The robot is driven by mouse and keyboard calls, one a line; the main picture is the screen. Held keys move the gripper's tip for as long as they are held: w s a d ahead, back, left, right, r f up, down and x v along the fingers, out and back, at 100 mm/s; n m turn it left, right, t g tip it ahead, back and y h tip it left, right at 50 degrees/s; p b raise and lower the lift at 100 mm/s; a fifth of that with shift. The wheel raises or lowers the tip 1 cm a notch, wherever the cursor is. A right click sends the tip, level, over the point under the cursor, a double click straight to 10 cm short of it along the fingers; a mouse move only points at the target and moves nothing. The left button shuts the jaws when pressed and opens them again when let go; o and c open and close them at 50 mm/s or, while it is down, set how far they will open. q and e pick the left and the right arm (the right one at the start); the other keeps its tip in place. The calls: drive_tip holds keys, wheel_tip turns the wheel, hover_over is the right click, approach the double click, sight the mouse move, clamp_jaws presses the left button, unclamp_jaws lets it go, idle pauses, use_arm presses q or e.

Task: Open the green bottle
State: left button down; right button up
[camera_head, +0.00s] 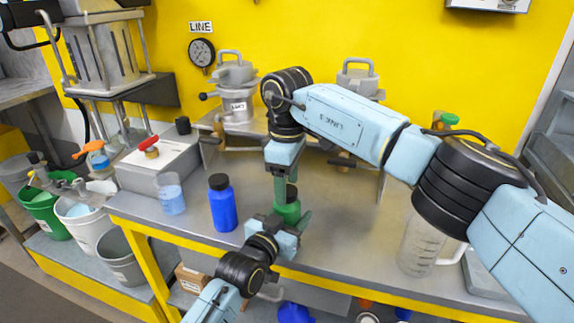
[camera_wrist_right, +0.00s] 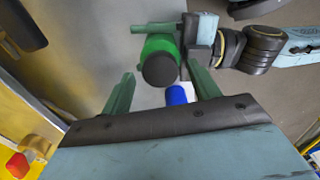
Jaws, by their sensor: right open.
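The green bottle (camera_head: 289,211) with a black cap (camera_wrist_right: 161,70) is near the front edge of the workbench. My left gripper (camera_head: 284,220) reaches in from the front with its fingers on either side of the bottle body, and it appears closed on it. In the right wrist view one left finger lies along the bottle's side; the other is partly hidden. My right gripper (camera_head: 280,194) points down just above the bottle. Its open fingers stand to the left and right of the cap in the wrist view, apart from it. The right fingers partly hide the cap in the head view.
A blue bottle (camera_head: 222,206) stands left of the green one, with a beaker of blue liquid (camera_head: 171,199) beyond. A clear jug (camera_head: 420,246) stands to the right. Metal vessels (camera_head: 238,100) are at the back. Buckets (camera_head: 87,222) sit at the left.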

drive_tip(key=shift+f, duration=0.5)
